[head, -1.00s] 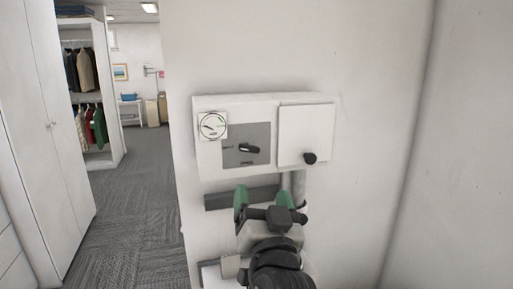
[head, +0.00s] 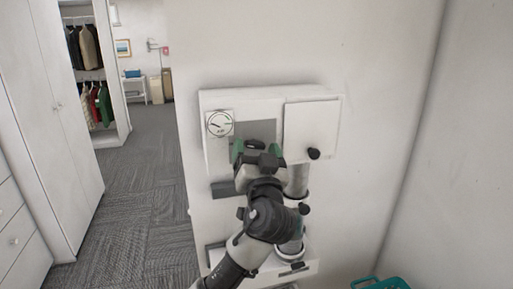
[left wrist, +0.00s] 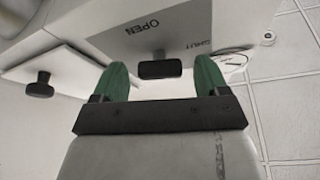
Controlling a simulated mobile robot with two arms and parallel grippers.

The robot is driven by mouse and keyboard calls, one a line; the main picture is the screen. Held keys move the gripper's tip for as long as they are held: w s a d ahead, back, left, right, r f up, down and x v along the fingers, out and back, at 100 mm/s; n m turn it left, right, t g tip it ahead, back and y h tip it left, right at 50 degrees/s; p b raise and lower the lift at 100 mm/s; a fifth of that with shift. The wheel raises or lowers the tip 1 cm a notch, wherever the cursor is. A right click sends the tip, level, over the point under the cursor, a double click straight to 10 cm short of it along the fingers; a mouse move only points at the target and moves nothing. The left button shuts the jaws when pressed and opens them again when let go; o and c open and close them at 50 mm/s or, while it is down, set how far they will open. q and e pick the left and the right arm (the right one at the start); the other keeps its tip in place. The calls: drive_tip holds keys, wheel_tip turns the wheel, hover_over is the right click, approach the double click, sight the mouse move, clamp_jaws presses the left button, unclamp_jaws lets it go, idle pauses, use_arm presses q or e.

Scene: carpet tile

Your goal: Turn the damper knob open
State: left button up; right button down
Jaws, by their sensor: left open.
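The damper knob (left wrist: 160,66) is a small black bar handle on a grey plate (left wrist: 170,32). The plate is lettered OPEN and SHUT in the left wrist view. My left gripper (left wrist: 160,82) is open, with its green fingers on either side of the knob. I cannot tell whether they touch it. In the head view my left gripper (head: 257,150) is in front of the grey plate (head: 262,130) and mostly hides the knob. My right gripper is not in view.
A white wall box (head: 240,95) carries the plate. A round gauge (head: 220,123) sits left of it, a white door (head: 312,125) with a black knob (head: 314,154) right. A pipe (head: 297,180) runs below. A teal basket (head: 382,283) is at lower right.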

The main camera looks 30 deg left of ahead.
use_arm(q)
drive_tip(key=c, duration=0.9)
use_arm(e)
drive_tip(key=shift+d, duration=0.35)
